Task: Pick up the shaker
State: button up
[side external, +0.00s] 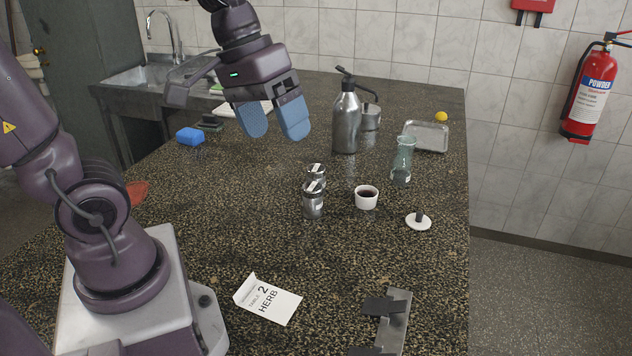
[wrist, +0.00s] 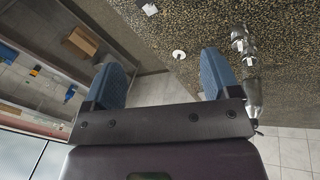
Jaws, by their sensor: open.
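Two small metal shakers with dark-and-white tops stand close together mid-counter in the side view. The nearer shaker (side external: 313,203) partly covers the farther shaker (side external: 316,172). Small metallic shapes that look like them show at the upper right of the wrist view (wrist: 240,40). My gripper (side external: 274,132) has two blue fingers, spread apart with nothing between them. It hangs above the counter, up and to the left of the shakers in the side view. In the wrist view the fingers (wrist: 162,72) point away from the camera and the shakers lie beyond the right finger.
A metal pump bottle (side external: 346,120), glass flask (side external: 402,160), white cup of dark liquid (side external: 366,197) and white knobbed disc (side external: 418,222) stand near the shakers. A blue block (side external: 190,136) lies left. Counter left of the shakers is clear.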

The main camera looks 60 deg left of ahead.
jog(key=w+a+f+n+h, duration=0.5)
jog(key=w+a+n, duration=0.1)
jog(key=w+n, duration=0.25)
jog(key=n+t+h, duration=0.3)
jog(key=n+t, duration=0.6)
jog(key=n, duration=0.3)
send_near(316, 174)
jog(key=w+d+r, duration=0.1)
jog(key=d+r, duration=0.6)
jog(key=d, duration=0.1)
jog(key=s+a+f+n+t+y, duration=0.1)
jog(key=a+f+n, duration=0.1)
jog(key=f, duration=0.1)
jog(key=s+a+f+n+t+y, duration=0.1)
jog(key=s+a+f+n+t, duration=0.1)
jog(key=a+f, duration=0.1)
jog(key=s+a+f+n+t+y, duration=0.1)
jog(key=a+f+n+t+y, duration=0.1)
jog(key=f+n, duration=0.1)
jog(key=shift+s+a+f, duration=0.3)
jog(key=shift+f, duration=0.1)
jog(key=x, duration=0.7)
jog(key=shift+w+f, duration=0.1)
jog(key=shift+w, duration=0.05)
jog(key=shift+y, duration=0.3)
jog(key=shift+x, duration=2.7)
jog(key=shift+a+f, duration=0.15)
jog(key=shift+c, duration=0.2)
jog(key=c, duration=0.8)
